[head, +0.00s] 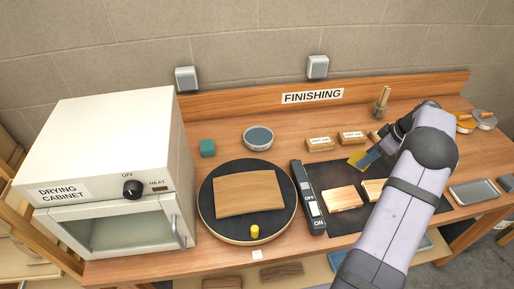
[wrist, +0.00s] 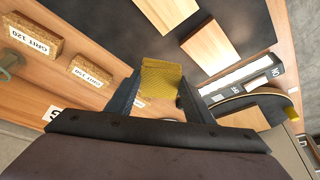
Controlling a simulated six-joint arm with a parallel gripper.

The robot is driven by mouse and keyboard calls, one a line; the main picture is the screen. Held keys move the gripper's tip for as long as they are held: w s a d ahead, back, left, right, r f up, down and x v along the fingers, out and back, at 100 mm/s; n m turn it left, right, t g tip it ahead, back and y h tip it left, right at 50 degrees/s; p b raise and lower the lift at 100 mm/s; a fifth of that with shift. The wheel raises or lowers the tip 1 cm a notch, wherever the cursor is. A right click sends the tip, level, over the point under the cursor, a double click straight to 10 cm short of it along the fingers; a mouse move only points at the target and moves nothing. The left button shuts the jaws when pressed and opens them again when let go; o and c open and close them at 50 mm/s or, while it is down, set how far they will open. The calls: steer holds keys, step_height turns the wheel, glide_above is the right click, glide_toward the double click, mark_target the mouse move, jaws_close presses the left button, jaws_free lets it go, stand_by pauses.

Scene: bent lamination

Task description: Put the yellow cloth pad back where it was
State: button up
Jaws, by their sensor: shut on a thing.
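The yellow cloth pad (head: 356,157) is between the fingers of my gripper (head: 366,159), a little to the left of the arm in the head view. The wrist view shows the yellow pad (wrist: 162,78) between the two dark fingers of my gripper (wrist: 158,98), its far part sticking out past the fingertips. The gripper is shut on it. The pad appears to be over the bench near the back edge of the dark mat (head: 330,175); its exact height is hard to tell.
Two grit blocks (head: 320,144) (head: 352,137) stand behind the pad. Wooden pieces (head: 342,198) lie on the mat, partly behind my arm. A switch box (head: 307,196) stands left of the mat, beside a round turntable (head: 206,208) bearing a curved wooden panel (head: 248,193). The drying cabinet (head: 105,145) is at left.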

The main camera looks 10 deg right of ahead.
steer(key=w+a+m+h+p, duration=0.1)
steer(key=w+a+m, duration=0.3)
steer(key=w+a, duration=1.4)
steer(key=w+a+m, duration=0.1)
steer(key=w+a, duration=0.1)
steer(key=a, duration=1)
steer(key=w+a+m+t+h+p, duration=0.1)
steer(key=w+a+m, duration=0.1)
steer(key=a, duration=1.1)
steer(key=shift+w+r+h+p, duration=0.15)
steer(key=shift+w+h+p, duration=0.15)
steer(key=shift+w, duration=0.5)
steer(key=shift+a, duration=0.1)
step_height(320, 180, down, 6)
steer(key=b, duration=0.6)
steer(key=shift+r, duration=0.25)
steer(key=shift+f, duration=0.15)
